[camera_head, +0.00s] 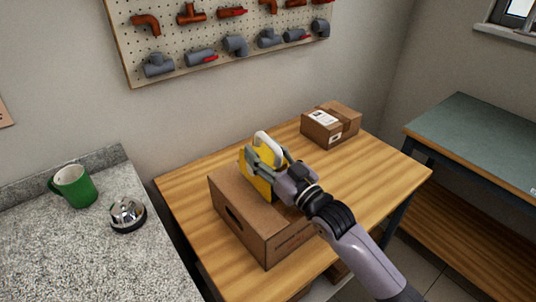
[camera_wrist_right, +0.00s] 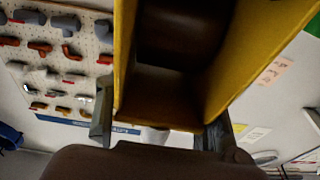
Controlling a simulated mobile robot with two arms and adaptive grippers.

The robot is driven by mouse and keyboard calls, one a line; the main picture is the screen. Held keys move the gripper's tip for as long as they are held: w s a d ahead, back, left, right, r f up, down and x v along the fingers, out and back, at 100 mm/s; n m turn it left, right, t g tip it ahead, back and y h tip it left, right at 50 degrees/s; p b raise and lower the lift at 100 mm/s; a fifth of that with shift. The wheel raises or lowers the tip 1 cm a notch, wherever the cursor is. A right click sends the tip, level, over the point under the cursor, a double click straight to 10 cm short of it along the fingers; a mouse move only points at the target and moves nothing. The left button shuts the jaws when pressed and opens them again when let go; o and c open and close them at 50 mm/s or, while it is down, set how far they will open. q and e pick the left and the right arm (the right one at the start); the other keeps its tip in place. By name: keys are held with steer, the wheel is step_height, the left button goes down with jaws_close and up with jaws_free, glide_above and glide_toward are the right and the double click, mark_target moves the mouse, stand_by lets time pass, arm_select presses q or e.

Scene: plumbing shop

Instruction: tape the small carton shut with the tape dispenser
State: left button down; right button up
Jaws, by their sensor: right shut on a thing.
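A brown carton (camera_head: 240,215) with a dark hand hole in its side stands on the wooden table in the head view. The yellow tape dispenser (camera_head: 262,187) with a white rounded part on top is over the carton's top. I cannot tell whether it touches the carton. My right gripper (camera_head: 271,164) is shut on the dispenser and, with the dispenser, hides part of the carton's top. In the right wrist view the yellow dispenser (camera_wrist_right: 219,65) fills the upper middle, between the two fingers (camera_wrist_right: 163,135). My left gripper is not in view.
A smaller taped box (camera_head: 348,123) with a white label stands at the back of the wooden table (camera_head: 385,170). A green mug (camera_head: 75,187) and a bell (camera_head: 127,214) stand on the stone counter at left. A grey-topped bench (camera_head: 480,140) is at right. A pegboard with fittings hangs behind.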

steer(key=shift+f+b+x, duration=0.15)
steer(key=shift+b+x, duration=0.05)
steer(key=shift+x, duration=0.65)
steer(key=shift+f+b+x, duration=0.1)
steer(key=shift+b+x, duration=0.1)
steer(key=shift+x, duration=0.65)
steer(key=shift+w+a, duration=0.1)
steer(key=shift+w, duration=0.05)
steer(key=shift+f+b+x, duration=0.1)
steer(key=shift+b+x, duration=0.2)
steer(key=shift+x, duration=0.5)
steer(key=shift+f+b+x, duration=0.15)
steer(key=shift+b+x, duration=0.1)
steer(key=shift+x, duration=0.5)
steer(key=shift+w, duration=0.1)
steer(key=shift+f+b+x, duration=0.15)
steer(key=shift+b+x, duration=0.25)
steer(key=shift+x, duration=0.45)
steer(key=shift+f+b+x, duration=0.1)
steer(key=shift+b+x, duration=0.3)
steer(key=shift+x, duration=0.4)
